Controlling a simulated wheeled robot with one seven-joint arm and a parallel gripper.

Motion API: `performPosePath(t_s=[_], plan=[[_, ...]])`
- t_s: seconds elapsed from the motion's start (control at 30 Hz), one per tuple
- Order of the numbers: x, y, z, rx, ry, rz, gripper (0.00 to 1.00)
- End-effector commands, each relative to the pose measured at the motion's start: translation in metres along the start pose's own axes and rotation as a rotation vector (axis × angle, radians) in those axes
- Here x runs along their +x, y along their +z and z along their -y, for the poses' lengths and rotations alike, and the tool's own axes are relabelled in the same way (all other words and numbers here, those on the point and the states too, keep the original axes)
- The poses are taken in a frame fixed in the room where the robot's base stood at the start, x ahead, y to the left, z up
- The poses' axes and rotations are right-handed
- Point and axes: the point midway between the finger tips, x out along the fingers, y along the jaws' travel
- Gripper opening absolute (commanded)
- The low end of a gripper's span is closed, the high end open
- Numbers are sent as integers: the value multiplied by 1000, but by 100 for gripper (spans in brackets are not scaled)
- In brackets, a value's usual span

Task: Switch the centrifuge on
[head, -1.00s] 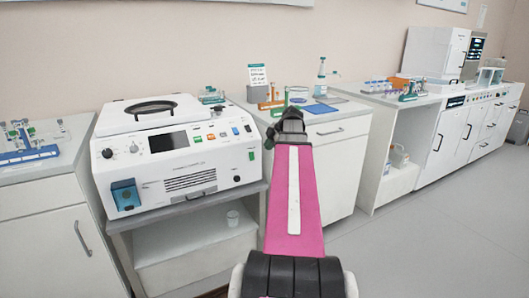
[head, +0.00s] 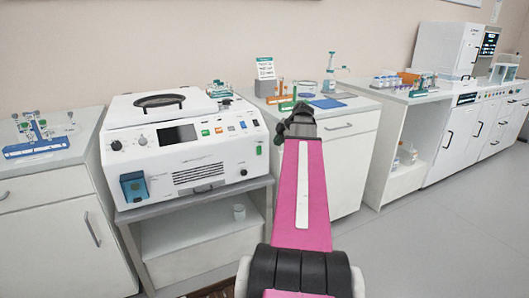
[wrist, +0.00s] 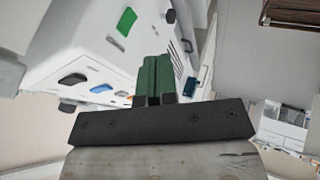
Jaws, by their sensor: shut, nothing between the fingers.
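The centrifuge (head: 215,165) is a white box with a closed round-windowed lid (head: 160,102), a dark display, two knobs and coloured buttons (head: 225,130). A green switch (head: 258,150) sits at the right end of its front. My gripper (head: 290,106) is right of the centrifuge in the head view, its fingers mostly hidden. In the wrist view, the green fingers of my gripper (wrist: 156,62) are shut and empty. The centrifuge front (wrist: 115,55) lies beyond them, with a green control (wrist: 126,21) up and left of the tips. I see no contact with it.
The centrifuge stands on a grey-topped stand (head: 195,205) with a small white cup (head: 239,212) on its shelf. Benches with racks and bottles flank it; the right one (head: 345,115) is close behind my gripper. The floor at right (head: 450,240) is clear.

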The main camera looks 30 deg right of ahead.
Motion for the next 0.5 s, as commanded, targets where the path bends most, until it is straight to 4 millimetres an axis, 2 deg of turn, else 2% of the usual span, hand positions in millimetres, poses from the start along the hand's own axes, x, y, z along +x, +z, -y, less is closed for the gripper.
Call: performPosePath(t_s=[0.33, 0.5], plan=[[2, 0, 0, 0, 0, 0, 0], [16, 0, 0, 0, -1, -1, 0]])
